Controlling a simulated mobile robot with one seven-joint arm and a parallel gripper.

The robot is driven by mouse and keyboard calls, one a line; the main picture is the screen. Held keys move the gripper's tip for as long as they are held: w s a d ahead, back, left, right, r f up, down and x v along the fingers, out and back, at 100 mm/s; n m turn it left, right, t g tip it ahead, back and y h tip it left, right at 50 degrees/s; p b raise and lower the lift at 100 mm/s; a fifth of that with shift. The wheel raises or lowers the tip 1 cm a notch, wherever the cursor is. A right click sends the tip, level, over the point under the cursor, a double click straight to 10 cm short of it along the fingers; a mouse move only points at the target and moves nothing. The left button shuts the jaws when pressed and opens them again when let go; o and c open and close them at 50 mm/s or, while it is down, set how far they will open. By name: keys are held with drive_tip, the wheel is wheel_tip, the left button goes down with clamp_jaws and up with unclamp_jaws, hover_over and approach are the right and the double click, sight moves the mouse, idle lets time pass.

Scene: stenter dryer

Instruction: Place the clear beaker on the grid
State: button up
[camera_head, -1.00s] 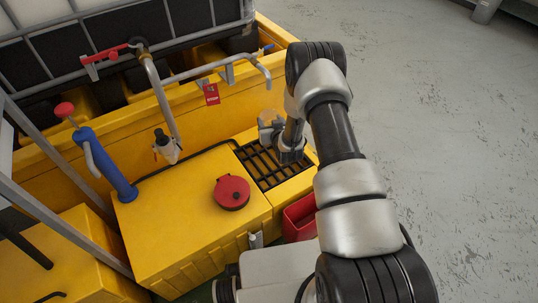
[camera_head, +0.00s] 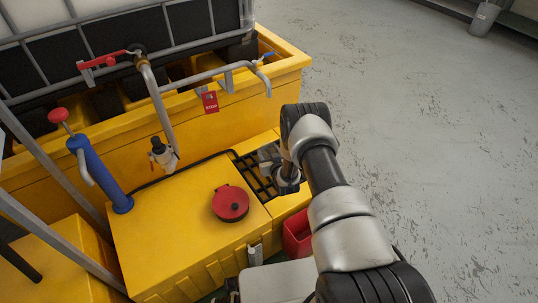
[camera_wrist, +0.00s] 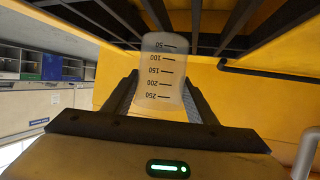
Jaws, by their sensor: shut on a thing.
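The clear beaker (camera_wrist: 165,65), marked 50 to 250, is between the two fingers of my gripper (camera_wrist: 161,84) in the wrist view. The gripper is shut on it. The wrist picture is upside down, so the beaker's base end points towards the dark slatted grid (camera_wrist: 235,18) at the top. I cannot tell whether the base touches the bars. In the head view, my gripper (camera_head: 268,158) is low over the grid (camera_head: 262,188), at its far part.
A yellow box (camera_head: 165,220) with a red round cap (camera_head: 230,203) lies left of the grid. A pipe with a red tag (camera_head: 210,101) runs behind it. A blue hand pump (camera_head: 98,175) stands at left, and a red bin (camera_head: 297,235) is in front of the grid.

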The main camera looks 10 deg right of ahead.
drive_tip(key=shift+r, duration=0.1)
drive_tip(key=o, duration=1.1)
drive_tip(key=shift+f, duration=0.2)
drive_tip(key=shift+c, duration=0.2)
drive_tip(key=shift+r, duration=0.15)
